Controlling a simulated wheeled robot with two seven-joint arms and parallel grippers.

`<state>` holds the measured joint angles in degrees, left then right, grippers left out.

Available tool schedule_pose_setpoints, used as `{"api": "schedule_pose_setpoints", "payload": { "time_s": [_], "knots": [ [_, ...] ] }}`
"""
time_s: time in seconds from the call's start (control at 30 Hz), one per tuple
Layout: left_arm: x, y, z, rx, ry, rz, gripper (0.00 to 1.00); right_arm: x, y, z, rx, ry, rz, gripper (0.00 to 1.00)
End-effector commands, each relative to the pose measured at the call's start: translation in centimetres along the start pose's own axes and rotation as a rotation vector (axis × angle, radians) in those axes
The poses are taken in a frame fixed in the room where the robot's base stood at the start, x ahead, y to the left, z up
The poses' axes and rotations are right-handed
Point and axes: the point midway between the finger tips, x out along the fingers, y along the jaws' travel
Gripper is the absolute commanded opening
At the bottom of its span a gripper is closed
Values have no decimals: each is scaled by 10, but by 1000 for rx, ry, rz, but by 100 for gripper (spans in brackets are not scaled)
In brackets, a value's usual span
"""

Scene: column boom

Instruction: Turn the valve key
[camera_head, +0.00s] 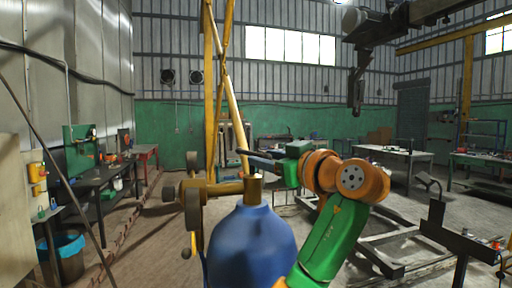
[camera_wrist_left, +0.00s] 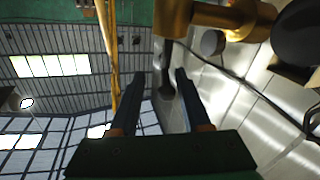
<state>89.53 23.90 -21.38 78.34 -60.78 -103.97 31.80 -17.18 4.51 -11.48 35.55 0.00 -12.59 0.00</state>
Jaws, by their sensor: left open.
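A blue gas cylinder (camera_head: 250,245) stands upright in front of me, with a brass valve (camera_head: 254,188) on top. Brass fittings (camera_head: 222,188) with grey round parts reach out to its left. My left gripper (camera_head: 252,156) is above the valve, its dark fingers pointing left. In the left wrist view its fingers (camera_wrist_left: 160,74) are apart. A dark bar with a rounded end (camera_wrist_left: 166,88), which looks like the valve key, shows between them; whether they touch it I cannot tell. Brass parts also show in the wrist view (camera_wrist_left: 225,18). My right gripper is not in view.
A workbench (camera_head: 95,183) stands at the left, with a blue-lined bin (camera_head: 68,245) near it. Tables (camera_head: 395,155) and a metal floor frame (camera_head: 375,240) are at the right. A yellow post (camera_head: 232,95) rises behind the cylinder. Open floor lies left of the cylinder.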

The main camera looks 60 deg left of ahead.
Motion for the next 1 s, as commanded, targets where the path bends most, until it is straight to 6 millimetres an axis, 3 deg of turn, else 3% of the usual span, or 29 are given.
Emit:
{"api": "schedule_pose_setpoints", "payload": {
  "time_s": [0.03,0.23,0.53,0.57,0.73,0.9,1.0],
  "knots": [
    [11,0,-6,2,3,-4,48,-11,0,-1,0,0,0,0],
    [47,1,-4,4,2,-1,48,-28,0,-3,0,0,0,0],
    [56,0,0,1,0,2,48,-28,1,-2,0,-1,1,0],
    [56,0,0,1,0,2,45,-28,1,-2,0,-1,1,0],
    [55,0,0,1,0,2,0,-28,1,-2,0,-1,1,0],
    [55,0,1,0,-1,7,0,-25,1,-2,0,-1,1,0],
    [55,-2,9,-5,-16,67,0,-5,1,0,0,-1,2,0]
  ]
}}
